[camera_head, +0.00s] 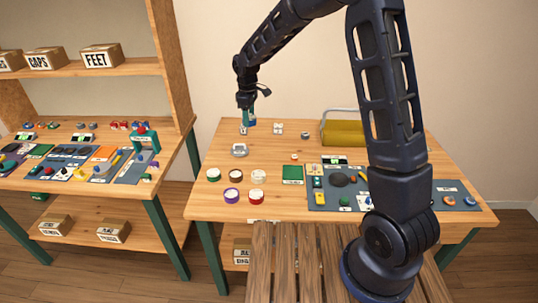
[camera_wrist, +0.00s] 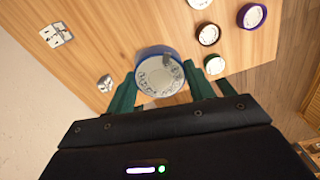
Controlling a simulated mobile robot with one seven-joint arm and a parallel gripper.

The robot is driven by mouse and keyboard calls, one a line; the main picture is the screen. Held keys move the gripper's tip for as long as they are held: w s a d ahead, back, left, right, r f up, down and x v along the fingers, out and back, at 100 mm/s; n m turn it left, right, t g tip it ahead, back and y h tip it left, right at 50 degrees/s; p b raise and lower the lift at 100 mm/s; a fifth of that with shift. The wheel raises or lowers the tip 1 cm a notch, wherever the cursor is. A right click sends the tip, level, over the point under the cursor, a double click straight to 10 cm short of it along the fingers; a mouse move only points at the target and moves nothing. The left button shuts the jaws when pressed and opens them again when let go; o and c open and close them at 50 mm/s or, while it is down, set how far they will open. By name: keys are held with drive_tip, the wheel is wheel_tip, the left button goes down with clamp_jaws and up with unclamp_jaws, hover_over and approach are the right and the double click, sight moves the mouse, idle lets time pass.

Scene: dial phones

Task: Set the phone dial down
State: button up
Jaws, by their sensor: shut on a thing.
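The phone dial (camera_wrist: 157,75) is a round disc with a blue rim and a pale grey, marked face. It sits between the green fingers of my gripper (camera_wrist: 161,88) in the wrist view, and the gripper is shut on it. In the head view my gripper (camera_head: 247,118) is over the far left part of the wooden table (camera_head: 330,214), where a small bit of blue shows at the fingers. The dial looks raised above the tabletop, but its exact height is hard to tell. It hides part of the table behind it in the wrist view.
A grey device (camera_head: 239,150) stands nearer the front. Several round tubs, including a purple one (camera_head: 232,195), sit front left. White labelled blocks (camera_head: 278,128) lie to the right. A yellow toolbox (camera_head: 343,133) and a dark mat (camera_head: 322,203) are farther right. Bare wood lies between them.

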hover_over(269, 153)
wheel_tip(269, 153, down, 20)
drive_tip(key=shift+r, duration=0.1)
idle(0.6)
drive_tip(key=shift+f, duration=0.2)
drive_tip(key=o, duration=1)
drive_tip(key=shift+o, duration=0.2)
